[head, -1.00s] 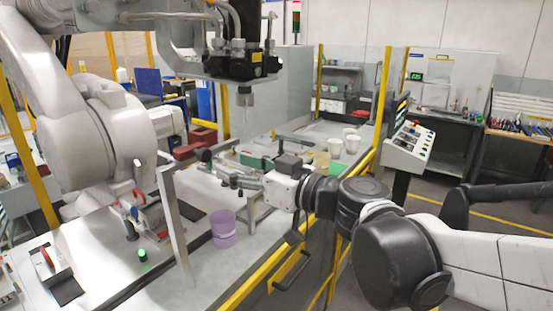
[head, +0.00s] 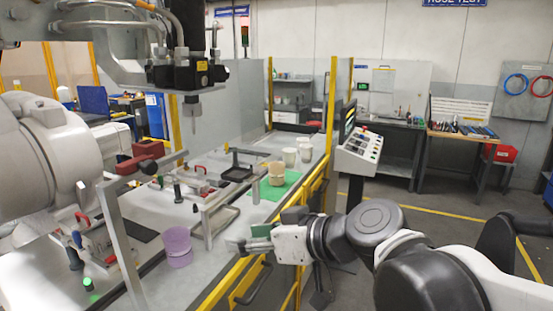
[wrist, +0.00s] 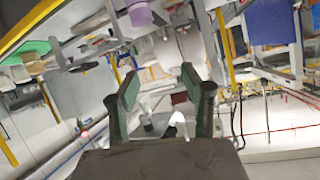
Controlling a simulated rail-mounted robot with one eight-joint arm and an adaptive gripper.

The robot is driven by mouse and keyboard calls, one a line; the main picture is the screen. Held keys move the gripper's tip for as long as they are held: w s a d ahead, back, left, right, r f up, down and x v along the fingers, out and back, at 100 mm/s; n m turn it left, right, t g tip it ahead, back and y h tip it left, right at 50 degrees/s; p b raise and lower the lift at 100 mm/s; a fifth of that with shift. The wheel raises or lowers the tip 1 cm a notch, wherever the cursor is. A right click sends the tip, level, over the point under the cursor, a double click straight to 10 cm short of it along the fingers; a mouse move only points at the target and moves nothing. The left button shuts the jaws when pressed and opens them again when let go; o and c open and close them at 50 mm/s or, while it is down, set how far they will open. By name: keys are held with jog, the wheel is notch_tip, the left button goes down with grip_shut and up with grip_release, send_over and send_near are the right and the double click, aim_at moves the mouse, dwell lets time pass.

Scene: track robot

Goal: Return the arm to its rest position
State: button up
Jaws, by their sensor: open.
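My arm stretches in from the lower right of the head view. My gripper (head: 250,238) is by the yellow rail at the bench's near edge, to the right of the purple cup (head: 177,247). In the wrist view, the two green-padded fingers of my gripper (wrist: 160,80) stand wide apart with nothing between them. The purple cup shows upside down at the top of the wrist view (wrist: 139,13), apart from the fingers.
The yellow rail (head: 222,289) runs along the bench's edge close to my gripper. A green mat (head: 292,184) bears beige cups (head: 277,174); white cups (head: 290,158) stand behind. A control panel (head: 358,152) is beyond the rail. Open floor (head: 440,195) lies right.

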jog(key=s+d+f+m+h+b, duration=0.1)
jog(key=s+d+f+m+h, duration=0.2)
jog(key=d+f, duration=0.2)
jog(key=s+d+f+m+h+b, duration=0.1)
jog(key=s+d+f+m+h, duration=0.1)
jog(key=d, duration=1)
jog(key=s+d+f+m+h+b, duration=0.1)
jog(key=s+d+f+m+h, duration=0.2)
jog(key=d+f+h, duration=0.3)
notch_tip(320, 180, down, 2)
jog(key=d+m, duration=0.1)
jog(key=d, duration=0.2)
jog(key=shift+s+f+m+b, duration=0.15)
jog(key=shift+s+m+b, duration=0.15)
jog(key=shift+s+b, duration=0.1)
